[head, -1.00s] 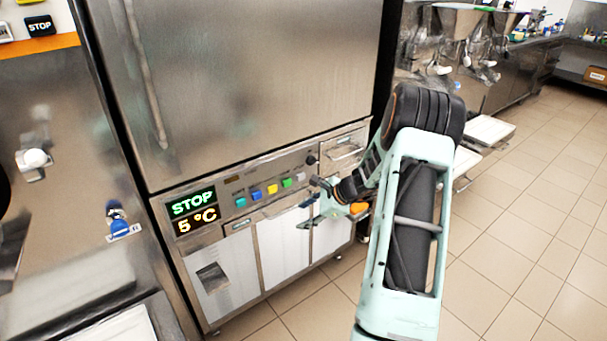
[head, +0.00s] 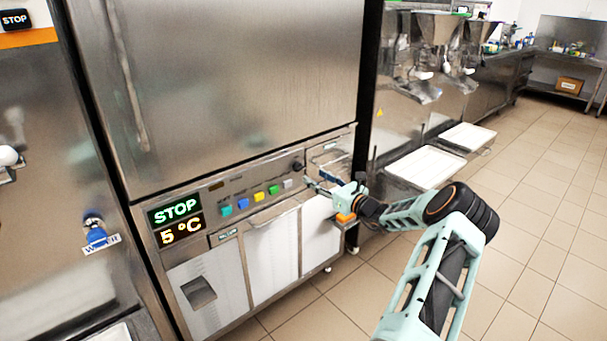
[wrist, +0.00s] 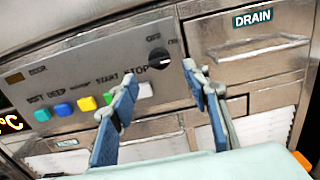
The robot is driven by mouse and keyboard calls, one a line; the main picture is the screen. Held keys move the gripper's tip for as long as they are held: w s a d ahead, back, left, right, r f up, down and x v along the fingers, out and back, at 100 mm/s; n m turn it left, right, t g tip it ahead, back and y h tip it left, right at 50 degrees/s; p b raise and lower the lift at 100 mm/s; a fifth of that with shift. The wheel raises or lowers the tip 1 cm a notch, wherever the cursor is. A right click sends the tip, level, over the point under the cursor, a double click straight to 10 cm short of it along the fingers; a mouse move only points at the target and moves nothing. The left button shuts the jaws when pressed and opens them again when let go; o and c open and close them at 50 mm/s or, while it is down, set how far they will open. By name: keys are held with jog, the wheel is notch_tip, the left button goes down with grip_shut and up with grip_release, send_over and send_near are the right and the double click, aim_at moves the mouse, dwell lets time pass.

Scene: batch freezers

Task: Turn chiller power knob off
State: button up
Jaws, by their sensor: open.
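The chiller power knob (head: 298,167) is a small dark round knob at the right end of the chiller's control panel (head: 247,183). In the wrist view the knob (wrist: 159,58) has a pale pointer line and faint lettering around it, with "OFF" on its upper left. My gripper (head: 320,180) is in front of the panel, a little right of and below the knob. In the wrist view my gripper (wrist: 160,75) is open and empty, with its two blue-padded fingers on either side of the knob's line of sight. The fingers look apart from the knob.
Coloured buttons (head: 259,196) line the panel left of the knob, beside a display (head: 175,221) reading STOP and 5 °C. A drawer marked DRAIN (wrist: 250,40) is right of the knob. White trays (head: 427,167) stand to the right; tiled floor is clear in front.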

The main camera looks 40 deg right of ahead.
aim_at(299, 168)
jog(key=w, duration=0.6)
jog(key=shift+w+a+b, duration=0.3)
jog(key=shift+b, duration=0.05)
jog(key=c, duration=1.1)
